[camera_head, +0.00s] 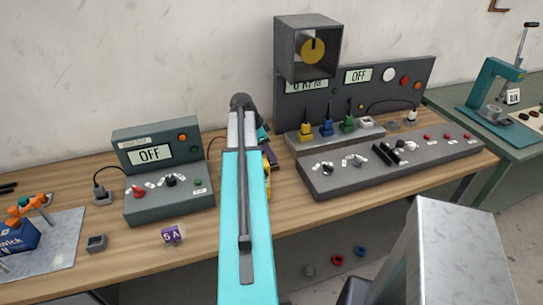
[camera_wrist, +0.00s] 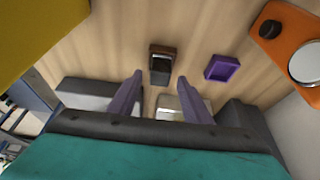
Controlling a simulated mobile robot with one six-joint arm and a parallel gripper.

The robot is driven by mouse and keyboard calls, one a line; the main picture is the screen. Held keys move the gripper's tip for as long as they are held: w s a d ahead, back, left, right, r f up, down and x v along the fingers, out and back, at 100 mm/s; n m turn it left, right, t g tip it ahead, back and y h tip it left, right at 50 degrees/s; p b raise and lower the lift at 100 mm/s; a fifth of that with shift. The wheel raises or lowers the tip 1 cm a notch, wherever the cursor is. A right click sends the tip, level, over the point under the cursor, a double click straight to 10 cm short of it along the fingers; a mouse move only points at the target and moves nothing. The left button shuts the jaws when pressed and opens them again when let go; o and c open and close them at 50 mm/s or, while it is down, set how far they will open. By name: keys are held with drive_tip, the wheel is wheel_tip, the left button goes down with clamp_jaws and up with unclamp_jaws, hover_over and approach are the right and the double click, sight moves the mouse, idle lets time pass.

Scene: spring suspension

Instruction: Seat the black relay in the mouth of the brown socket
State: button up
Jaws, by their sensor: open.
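In the wrist view, a small box-like piece (camera_wrist: 161,65) with a brown upper edge and a dark, grey-black body lies just beyond my fingertips. I cannot tell whether this is the brown socket alone or the socket with the black relay at it. My gripper (camera_wrist: 160,76) is open, its two purple-grey fingers apart on either side of the line to that piece. A pale, shiny block (camera_wrist: 170,106) shows between the fingers, lower in the picture. In the head view my arm hides this part of the bench, and neither relay nor socket can be made out.
A purple open square holder (camera_wrist: 222,68) lies right of the brown piece. An orange fixture (camera_wrist: 292,38) and a yellow body (camera_wrist: 38,32) flank the area. In the head view, a grey OFF box (camera_head: 168,207) stands left of my arm and a long control panel (camera_head: 440,152) right.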

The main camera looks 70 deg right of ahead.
drive_tip(key=b+v, duration=0.2)
drive_tip(key=v, duration=0.7)
drive_tip(key=shift+r, duration=0.2)
drive_tip(key=shift+s, duration=0.1)
idle(0.7)
